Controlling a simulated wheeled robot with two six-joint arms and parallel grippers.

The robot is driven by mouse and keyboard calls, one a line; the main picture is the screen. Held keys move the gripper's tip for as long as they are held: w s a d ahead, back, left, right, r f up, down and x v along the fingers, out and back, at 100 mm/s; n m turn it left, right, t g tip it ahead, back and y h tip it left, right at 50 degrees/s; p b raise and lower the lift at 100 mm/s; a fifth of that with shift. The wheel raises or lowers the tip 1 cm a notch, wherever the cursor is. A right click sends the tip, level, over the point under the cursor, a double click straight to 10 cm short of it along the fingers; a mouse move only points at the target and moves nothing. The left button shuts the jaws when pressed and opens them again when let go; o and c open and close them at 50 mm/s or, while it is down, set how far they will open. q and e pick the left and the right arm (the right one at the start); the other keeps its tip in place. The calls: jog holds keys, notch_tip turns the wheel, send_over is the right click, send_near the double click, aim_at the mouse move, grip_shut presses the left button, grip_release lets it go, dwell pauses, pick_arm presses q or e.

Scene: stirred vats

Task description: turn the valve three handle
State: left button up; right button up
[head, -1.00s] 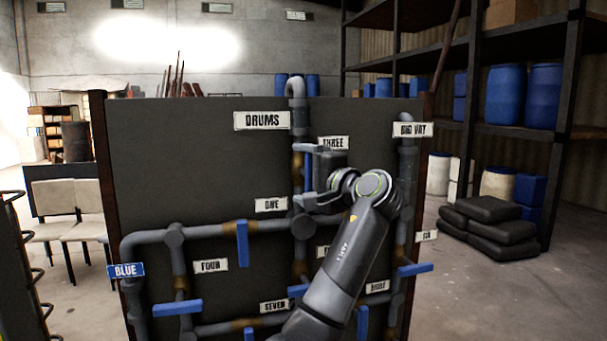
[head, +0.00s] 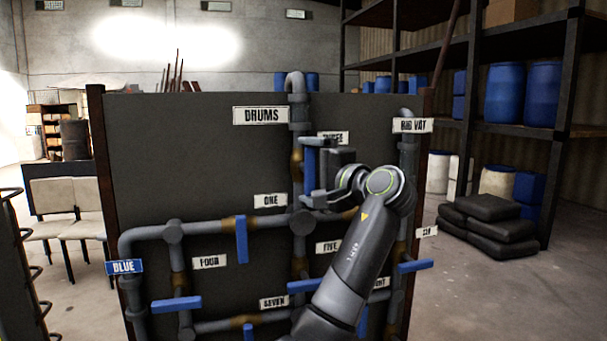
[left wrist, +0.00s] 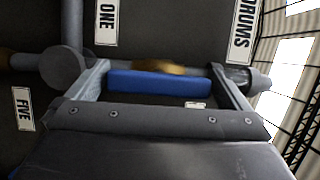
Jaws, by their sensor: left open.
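The valve three handle (head: 310,172) is a blue bar standing upright on the vertical grey pipe under the DRUMS sign, beside the partly hidden THREE label (head: 334,136). My left gripper (head: 307,170) is at this handle, with one finger above and one below. In the left wrist view the handle (left wrist: 160,83) lies lengthwise between the two spread fingers of the gripper (left wrist: 158,78), along the pipe with its brownish valve body (left wrist: 158,66) behind. The gripper is open; whether a finger touches the handle I cannot tell. My right gripper is not in view.
The dark panel (head: 200,160) carries more pipes and blue handles, including one under ONE (head: 241,240), one under FOUR (head: 176,304) and one at the right (head: 416,266). My left arm covers part of the lower right. A shelf with blue drums (head: 505,92) stands behind right.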

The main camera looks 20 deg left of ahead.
pick_arm(q)
jog(key=b+v, duration=0.4)
jog(key=v, duration=1.1)
jog(key=shift+d, duration=0.15)
